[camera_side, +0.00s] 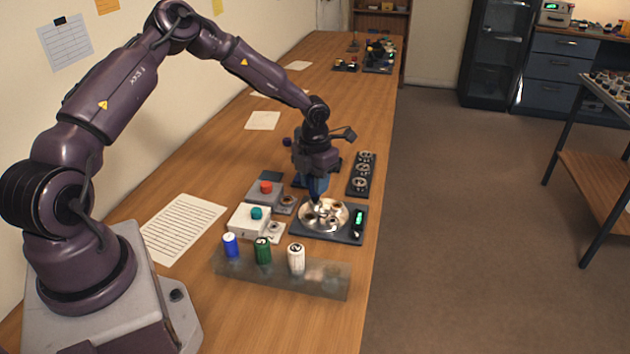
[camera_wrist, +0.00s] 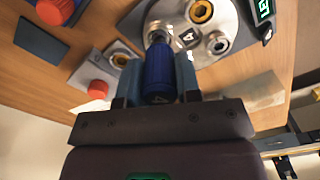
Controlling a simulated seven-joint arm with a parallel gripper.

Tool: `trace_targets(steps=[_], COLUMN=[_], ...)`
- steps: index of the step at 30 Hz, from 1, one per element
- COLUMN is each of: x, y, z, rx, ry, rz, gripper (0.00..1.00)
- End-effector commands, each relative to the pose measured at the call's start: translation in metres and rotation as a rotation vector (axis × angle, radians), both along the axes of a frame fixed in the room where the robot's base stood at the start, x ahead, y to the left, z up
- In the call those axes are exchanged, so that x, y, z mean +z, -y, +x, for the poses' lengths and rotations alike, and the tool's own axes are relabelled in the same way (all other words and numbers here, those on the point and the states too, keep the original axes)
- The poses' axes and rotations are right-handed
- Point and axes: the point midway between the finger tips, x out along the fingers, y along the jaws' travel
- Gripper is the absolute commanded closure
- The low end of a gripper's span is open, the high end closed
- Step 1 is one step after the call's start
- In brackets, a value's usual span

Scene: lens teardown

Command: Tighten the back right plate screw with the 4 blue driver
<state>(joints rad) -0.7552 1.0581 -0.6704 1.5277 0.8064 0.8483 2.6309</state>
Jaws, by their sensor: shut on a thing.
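My gripper (camera_side: 316,180) is shut on a blue driver (camera_side: 318,188), which points down at the round silver plate (camera_side: 340,213). In the wrist view the driver (camera_wrist: 158,75) sits between the two fingers of my gripper (camera_wrist: 158,80). Its tip is at a round seat near the edge of the plate (camera_wrist: 178,12). The screw under the tip is hidden, and I cannot tell whether the tip touches it. The plate carries several round seats and a dark label marked 4 (camera_wrist: 190,37).
The plate's dark base has a green-lit display (camera_side: 358,220). A grey rack (camera_side: 283,276) in front holds blue, green and white handles. Boxes with a red button (camera_side: 266,187) and a teal button (camera_side: 257,213) stand left of the plate. A dark tray (camera_side: 361,174) lies behind.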

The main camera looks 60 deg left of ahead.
Motion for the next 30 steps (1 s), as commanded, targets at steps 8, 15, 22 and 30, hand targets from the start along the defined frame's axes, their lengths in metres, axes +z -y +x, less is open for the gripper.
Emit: trace_targets(steps=[8, 15, 22, 30], x=[0.008, 0.015, 0.02, 0.043], y=[0.0, 0.0, 0.0, 0.0], z=[0.0, 0.0, 0.0, 0.0], rx=[0.002, 0.002, 0.002, 0.003], ry=[0.001, 0.001, 0.002, 0.003], rz=[0.0, 0.0, 0.001, 0.002], gripper=[0.9, 0.9, 0.9, 0.9])
